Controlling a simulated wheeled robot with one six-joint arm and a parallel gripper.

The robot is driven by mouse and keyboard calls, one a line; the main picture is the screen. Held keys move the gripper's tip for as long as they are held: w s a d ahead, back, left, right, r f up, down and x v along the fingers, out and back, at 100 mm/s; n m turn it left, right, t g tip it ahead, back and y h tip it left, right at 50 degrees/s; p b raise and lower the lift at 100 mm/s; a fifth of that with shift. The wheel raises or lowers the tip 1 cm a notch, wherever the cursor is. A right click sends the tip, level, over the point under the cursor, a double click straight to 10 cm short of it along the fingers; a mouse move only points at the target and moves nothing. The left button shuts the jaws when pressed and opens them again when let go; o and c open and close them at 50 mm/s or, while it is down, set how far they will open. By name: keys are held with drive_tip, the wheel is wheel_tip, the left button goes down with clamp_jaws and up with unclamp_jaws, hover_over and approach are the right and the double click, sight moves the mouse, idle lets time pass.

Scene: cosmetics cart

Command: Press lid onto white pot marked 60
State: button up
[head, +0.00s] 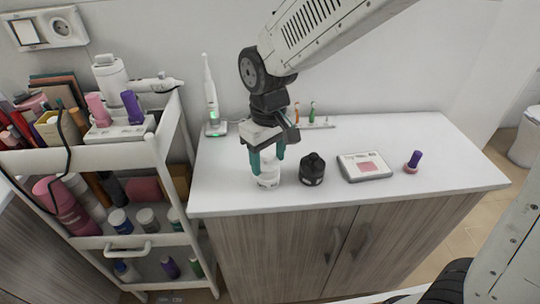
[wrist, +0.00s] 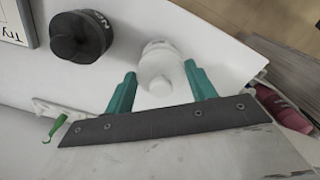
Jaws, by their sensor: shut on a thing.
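The white pot (head: 267,183) stands upright near the front left of the white counter. Dark lettering shows on its side, but I cannot read a 60. A white lid (wrist: 160,72) with a round knob sits between my teal fingers, at the pot's top. My gripper (head: 266,160) points down over the pot and is shut on the lid; it also shows in the wrist view (wrist: 162,88). The fingers hide part of the lid in the head view. I cannot tell if the lid is fully seated on the pot.
A black pot (head: 312,170) stands close to the right of the white one. An electric toothbrush (head: 211,100) stands behind. A loaded cart (head: 160,150) is at the left. The counter's right is clear.

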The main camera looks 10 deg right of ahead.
idle(0.4)
drive_tip(key=o, duration=1.4)
drive_tip(key=shift+o, duration=0.2)
drive_tip(key=shift+r, duration=3.5)
clamp_jaws()
drive_tip(key=shift+f, duration=0.25)
